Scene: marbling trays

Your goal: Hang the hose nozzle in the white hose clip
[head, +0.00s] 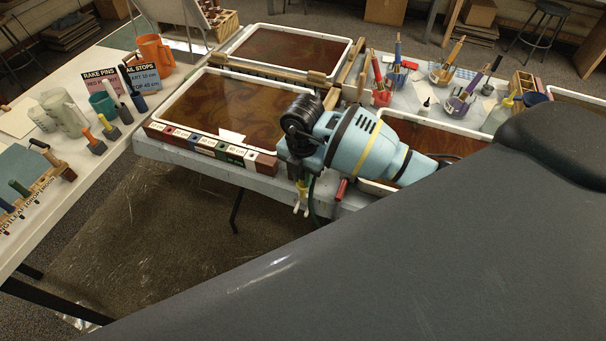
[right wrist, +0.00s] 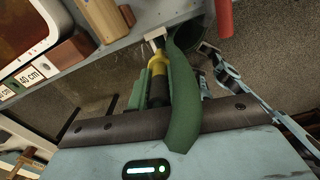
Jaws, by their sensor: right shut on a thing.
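The hose nozzle (right wrist: 157,68), yellow with a black grip, is held in my right gripper (right wrist: 157,92), which is shut on it. The green hose (right wrist: 183,95) bends alongside it and hides part of the gripper. The white hose clip (right wrist: 155,36) is at the table edge, right by the nozzle's far end; I cannot tell whether the nozzle sits in it. In the head view the nozzle (head: 302,187) shows yellow below my right gripper (head: 299,178), with the clip's white prongs (head: 301,209) just under it. My left gripper is not in view.
Marbling trays (head: 205,71) stand on the table behind my right arm. Labelled blocks (head: 205,146) line the table's front edge. A red handle (head: 342,188) is close to the right of the nozzle. The floor (head: 170,230) in front is open.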

